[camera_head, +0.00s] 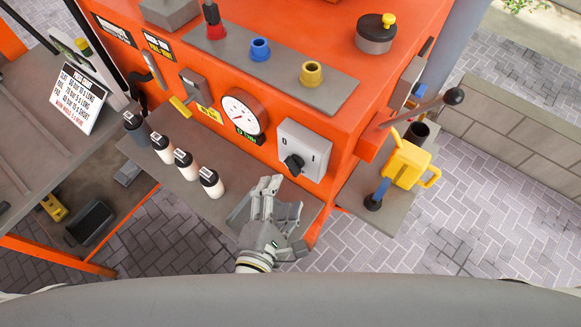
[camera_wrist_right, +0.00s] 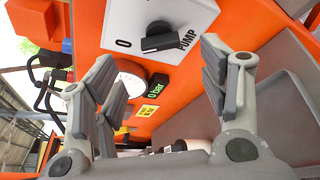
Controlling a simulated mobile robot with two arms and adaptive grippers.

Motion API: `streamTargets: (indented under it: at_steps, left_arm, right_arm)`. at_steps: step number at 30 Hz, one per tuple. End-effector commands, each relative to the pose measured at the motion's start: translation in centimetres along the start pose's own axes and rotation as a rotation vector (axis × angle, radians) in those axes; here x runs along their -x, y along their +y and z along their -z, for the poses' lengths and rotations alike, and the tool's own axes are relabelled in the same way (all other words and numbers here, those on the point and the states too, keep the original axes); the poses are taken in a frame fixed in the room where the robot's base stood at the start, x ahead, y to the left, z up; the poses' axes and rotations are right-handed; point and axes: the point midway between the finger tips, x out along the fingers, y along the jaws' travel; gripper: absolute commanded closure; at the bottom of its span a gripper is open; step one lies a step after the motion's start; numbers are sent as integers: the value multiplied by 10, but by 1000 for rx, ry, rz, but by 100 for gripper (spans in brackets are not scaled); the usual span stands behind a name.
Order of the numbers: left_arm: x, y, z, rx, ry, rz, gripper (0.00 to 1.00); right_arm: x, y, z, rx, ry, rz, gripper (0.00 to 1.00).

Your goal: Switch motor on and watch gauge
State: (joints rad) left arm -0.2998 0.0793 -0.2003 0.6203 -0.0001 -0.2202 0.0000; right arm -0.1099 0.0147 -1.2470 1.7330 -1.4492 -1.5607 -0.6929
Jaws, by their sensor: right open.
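A grey switch box (camera_head: 304,149) with marks 0 and I sits on the front of the orange machine. Its black knob (camera_head: 294,165) also shows in the right wrist view (camera_wrist_right: 163,38), beside the word PUMP; I cannot tell for certain which mark it points to. The round white gauge (camera_head: 239,111) is left of the box, with a green-lettered display that looks like 0 bar. My right gripper (camera_head: 278,196) is open and empty, just below and in front of the switch box. In the right wrist view its fingers (camera_wrist_right: 158,78) stand apart, with the knob beyond them. My left gripper is out of view.
Several white bottles (camera_head: 184,164) stand on the grey shelf left of my right gripper. A black-balled lever (camera_head: 428,107) and a yellow can (camera_head: 408,165) are at the right. Blue and yellow fittings (camera_head: 260,50) top the machine.

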Motion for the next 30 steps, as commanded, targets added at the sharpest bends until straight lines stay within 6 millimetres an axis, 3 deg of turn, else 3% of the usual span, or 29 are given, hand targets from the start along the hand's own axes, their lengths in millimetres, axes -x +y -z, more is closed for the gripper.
streamTargets:
  at_steps: [6,12,24,30]
  left_arm:
    - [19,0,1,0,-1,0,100]
    - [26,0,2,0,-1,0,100]
    - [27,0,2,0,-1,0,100]
    - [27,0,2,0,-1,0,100]
  right_arm:
    - [-43,3,-2,4,-3,-1,32]
    - [-68,1,-1,2,0,0,32]
    - [-76,-1,0,0,1,2,32]
    - [-76,-1,0,0,1,2,58]
